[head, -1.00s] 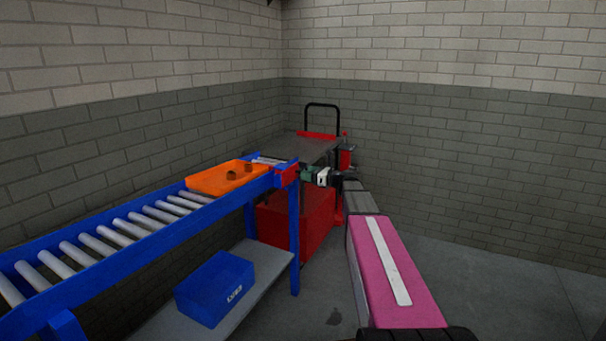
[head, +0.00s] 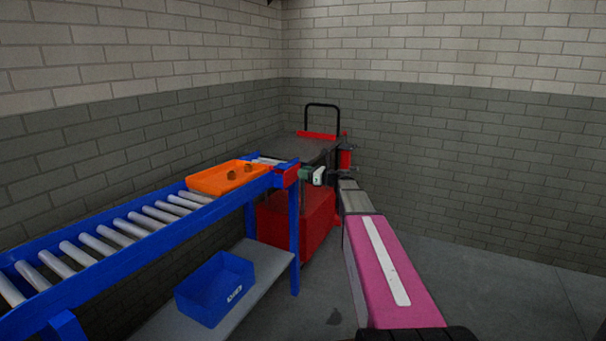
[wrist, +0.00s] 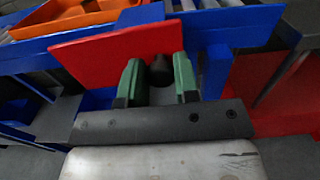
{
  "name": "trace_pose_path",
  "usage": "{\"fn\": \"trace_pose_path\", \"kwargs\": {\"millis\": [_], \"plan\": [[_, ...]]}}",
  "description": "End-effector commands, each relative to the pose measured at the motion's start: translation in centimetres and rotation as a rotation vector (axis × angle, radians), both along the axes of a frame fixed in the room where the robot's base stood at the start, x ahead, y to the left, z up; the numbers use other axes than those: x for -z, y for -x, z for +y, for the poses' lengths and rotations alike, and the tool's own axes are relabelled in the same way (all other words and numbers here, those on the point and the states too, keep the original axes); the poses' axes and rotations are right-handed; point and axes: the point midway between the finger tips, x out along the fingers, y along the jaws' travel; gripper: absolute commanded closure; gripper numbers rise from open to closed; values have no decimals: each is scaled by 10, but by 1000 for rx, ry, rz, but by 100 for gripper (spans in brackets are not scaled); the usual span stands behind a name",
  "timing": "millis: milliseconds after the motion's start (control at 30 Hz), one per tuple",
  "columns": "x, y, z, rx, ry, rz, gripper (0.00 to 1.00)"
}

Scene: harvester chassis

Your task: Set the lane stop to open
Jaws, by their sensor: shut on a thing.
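The lane stop shows as a red plate (head: 287,174) on the blue conveyor's near right end. In the wrist view the red plate (wrist: 100,56) fills the area ahead, with a dark round knob (wrist: 161,72) in front of it. My gripper (wrist: 158,80) has its two green fingers on either side of the knob, shut on it. In the head view my gripper (head: 303,173) is right up against the plate's right side. The fingers hide part of the plate, and its mounting is hard to make out.
An orange tray (head: 205,187) with brown parts sits on the conveyor rollers (head: 127,229) behind the stop. A blue bin (head: 195,308) stands on the shelf below. A red cart (head: 318,222) with a dark top stands close behind. The floor at right is clear.

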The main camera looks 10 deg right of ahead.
Motion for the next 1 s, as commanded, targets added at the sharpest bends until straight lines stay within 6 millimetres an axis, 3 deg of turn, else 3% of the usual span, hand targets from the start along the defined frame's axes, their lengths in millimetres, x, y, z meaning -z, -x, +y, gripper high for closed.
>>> {"fn": "trace_pose_path", "kwargs": {"millis": [200,400,833,867,900,1000], "plan": [[0,32,-42,4,1,1,100],[0,52,-70,3,1,1,100],[1,57,-77,0,2,1,100],[1,56,-77,0,2,1,61],[1,56,-77,0,2,1,48],[0,56,-77,0,1,1,47]]}}
